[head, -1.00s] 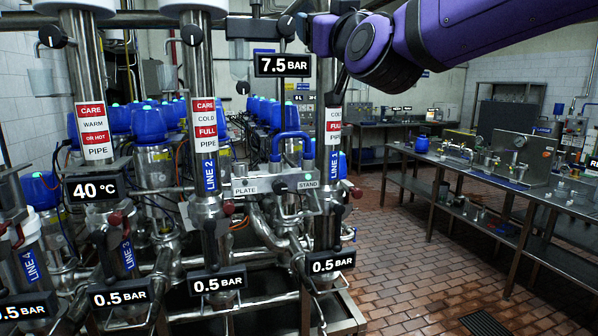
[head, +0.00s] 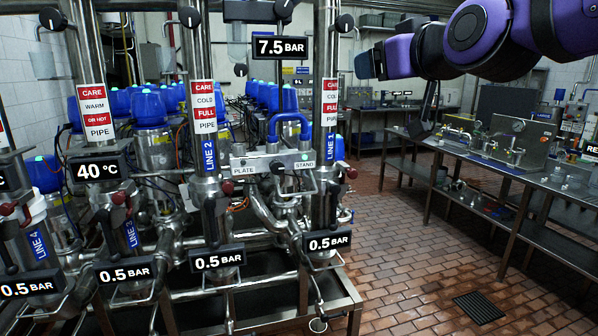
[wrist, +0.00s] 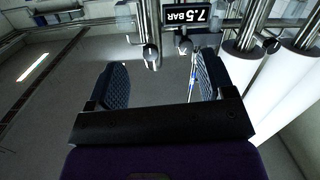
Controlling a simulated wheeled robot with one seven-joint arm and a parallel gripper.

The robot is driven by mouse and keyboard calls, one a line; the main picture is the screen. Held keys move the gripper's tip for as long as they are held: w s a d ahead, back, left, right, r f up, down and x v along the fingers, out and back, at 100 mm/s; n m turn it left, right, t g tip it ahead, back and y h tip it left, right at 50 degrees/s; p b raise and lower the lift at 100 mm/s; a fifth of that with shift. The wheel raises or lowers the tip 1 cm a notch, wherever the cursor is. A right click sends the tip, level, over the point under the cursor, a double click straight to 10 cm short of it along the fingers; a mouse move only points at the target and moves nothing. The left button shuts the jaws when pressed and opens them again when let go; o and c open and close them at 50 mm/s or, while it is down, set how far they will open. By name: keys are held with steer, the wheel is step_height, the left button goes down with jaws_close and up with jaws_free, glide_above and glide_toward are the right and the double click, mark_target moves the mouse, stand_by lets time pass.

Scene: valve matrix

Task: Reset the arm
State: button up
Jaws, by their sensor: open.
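My gripper (wrist: 160,85) is open and empty in the wrist view, its two dark padded fingers apart with nothing between them but a far view of the ceiling and pipes. In the head view my purple arm comes in from the upper right, and the gripper end (head: 368,63) lies high, right of the Line 1 pipe and apart from it. A 7.5 BAR display (head: 281,47) shows left of the arm; it also appears upside down in the wrist view (wrist: 186,14). The Line 1 pipe (head: 326,60) stands upright.
The valve rack with Line 2 (head: 203,60) and several 0.5 BAR displays (head: 218,260) fills the left. A metal workbench (head: 500,165) stands at the right. The tiled floor (head: 400,260) between is clear, with a drain grate (head: 479,307).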

steer(key=s+d+f+m+g+h, duration=0.2)
steer(key=s+d+f+g, duration=0.3)
steer(key=s+d+f, duration=0.3)
steer(key=s+d+f+m+g+h, duration=0.3)
steer(key=s+d+f+g, duration=0.2)
steer(key=s+d+f, duration=0.3)
steer(key=s+f, duration=0.3)
steer(key=s, duration=0.2)
steer(key=shift+s+d+f, duration=0.2)
steer(key=shift+s+d, duration=0.05)
steer(key=shift+d, duration=0.05)
stand_by(1.3)
